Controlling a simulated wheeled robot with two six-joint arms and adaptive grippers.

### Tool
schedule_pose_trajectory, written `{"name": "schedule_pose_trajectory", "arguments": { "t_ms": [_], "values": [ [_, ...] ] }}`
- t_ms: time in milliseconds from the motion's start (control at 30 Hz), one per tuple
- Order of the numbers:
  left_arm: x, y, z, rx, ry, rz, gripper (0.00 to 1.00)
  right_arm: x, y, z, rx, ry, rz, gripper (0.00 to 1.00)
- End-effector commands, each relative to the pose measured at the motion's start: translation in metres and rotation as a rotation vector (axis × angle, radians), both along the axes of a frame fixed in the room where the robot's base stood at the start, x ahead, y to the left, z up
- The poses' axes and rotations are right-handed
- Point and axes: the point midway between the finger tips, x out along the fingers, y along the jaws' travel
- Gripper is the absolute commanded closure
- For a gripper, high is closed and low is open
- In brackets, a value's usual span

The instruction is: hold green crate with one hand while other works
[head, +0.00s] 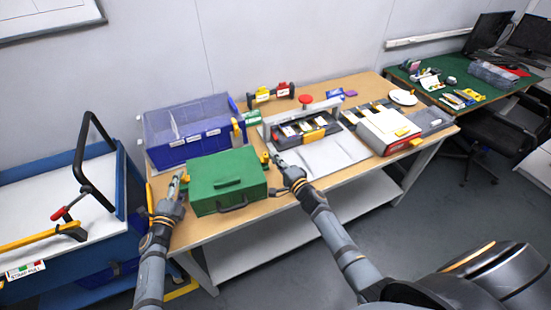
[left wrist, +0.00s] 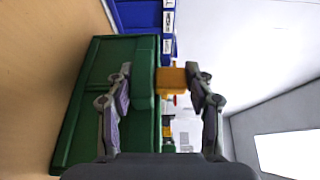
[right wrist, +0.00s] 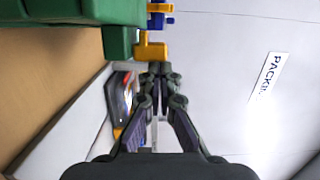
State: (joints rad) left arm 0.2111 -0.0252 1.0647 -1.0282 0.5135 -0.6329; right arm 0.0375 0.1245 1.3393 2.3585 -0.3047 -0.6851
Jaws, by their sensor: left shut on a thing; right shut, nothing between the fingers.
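The green crate (head: 227,176) sits lid down on the wooden table, with a dark handle on its front and yellow latches at its sides. My left gripper (head: 176,184) is at the crate's left side. In the left wrist view its fingers (left wrist: 160,78) are spread around a green side part with a yellow latch (left wrist: 172,80), and they hold the crate there. My right gripper (head: 278,163) is shut and empty at the crate's right side. In the right wrist view its fingertips (right wrist: 160,70) are together just below the right yellow latch (right wrist: 151,50), apart or touching I cannot tell.
A blue bin (head: 190,130) stands behind the crate. To the right are a grey press station (head: 322,155) with a red knob and a red-and-white box (head: 388,132). A blue cart (head: 70,240) with a black handle stands at the left.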

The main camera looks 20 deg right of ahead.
Motion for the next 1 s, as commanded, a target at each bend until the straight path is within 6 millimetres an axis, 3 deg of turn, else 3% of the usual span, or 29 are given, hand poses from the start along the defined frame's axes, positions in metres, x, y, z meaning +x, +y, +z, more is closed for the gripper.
{"name": "schedule_pose_trajectory", "arguments": {
  "t_ms": [167,467,567,767,1000],
  "values": [
    [0.0,0.0,0.0,0.0,0.0,0.0,0.98,0.001,0.02,0.0,0.003,-0.001,0.001,1.0],
    [0.0,-0.001,0.0,0.0,-0.001,-0.002,0.98,0.0,0.021,0.001,0.002,-0.003,0.003,1.0],
    [0.0,-0.002,0.0,0.0,-0.001,-0.002,0.98,0.0,0.016,0.0,0.001,-0.003,0.002,1.0],
    [0.0,-0.001,0.0,0.0,0.0,-0.001,0.98,-0.001,-0.022,0.0,-0.006,0.0,0.0,1.0],
    [0.0,0.0,-0.001,0.0,0.001,-0.001,0.98,-0.06,-0.032,-0.002,-0.001,0.004,0.0,1.0]
  ]
}}
